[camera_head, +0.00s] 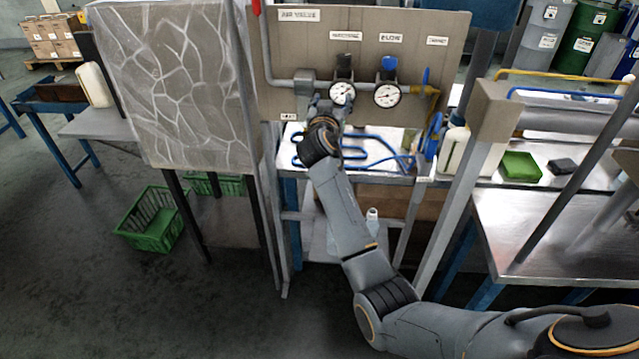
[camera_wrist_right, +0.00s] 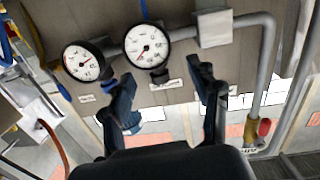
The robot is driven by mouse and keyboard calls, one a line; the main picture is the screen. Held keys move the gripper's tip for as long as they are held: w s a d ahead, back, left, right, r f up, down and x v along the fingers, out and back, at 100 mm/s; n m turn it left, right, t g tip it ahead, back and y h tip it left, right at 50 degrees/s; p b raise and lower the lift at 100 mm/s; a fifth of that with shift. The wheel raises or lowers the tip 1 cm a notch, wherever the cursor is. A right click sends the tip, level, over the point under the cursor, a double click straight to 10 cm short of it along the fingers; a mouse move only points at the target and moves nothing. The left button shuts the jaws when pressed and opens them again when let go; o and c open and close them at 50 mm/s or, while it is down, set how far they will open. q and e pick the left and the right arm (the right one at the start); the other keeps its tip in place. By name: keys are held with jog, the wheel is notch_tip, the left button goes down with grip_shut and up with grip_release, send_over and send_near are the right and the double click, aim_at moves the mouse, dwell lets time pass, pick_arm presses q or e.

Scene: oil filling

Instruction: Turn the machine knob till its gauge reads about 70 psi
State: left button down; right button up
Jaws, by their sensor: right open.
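Two round white gauges sit on a pipe on the grey panel (camera_head: 290,50). The left gauge (camera_head: 342,94) has a black knob (camera_head: 343,64) above it, and the right gauge (camera_head: 388,95) has a blue knob (camera_head: 389,64). The small labels over them are hard to read, and so are the dial numbers. My right gripper (camera_head: 325,112) is in front of the panel, just below and left of the left gauge. My left gripper is out of view.
A yellow-handled fitting and blue lever (camera_head: 425,85) stand right of the gauges. Blue hose (camera_head: 375,158) lies on the bench below. A patterned stone-like board (camera_head: 175,80) stands left of the panel, and a grey post (camera_head: 465,190) stands to the right.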

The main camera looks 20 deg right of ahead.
jog(key=s+a+f+n+y+b, duration=0.1)
jog(key=a+f, duration=0.1)
jog(key=f, duration=0.9)
jog(key=s+a+f+n+g+y+b, duration=0.1)
jog(key=a+f+n+y+b, duration=0.1)
jog(key=f, duration=0.9)
jog(key=shift+s+a+f+g+y, duration=0.15)
jog(key=shift+s+a+g+y, duration=0.1)
jog(key=shift+g+y, duration=0.05)
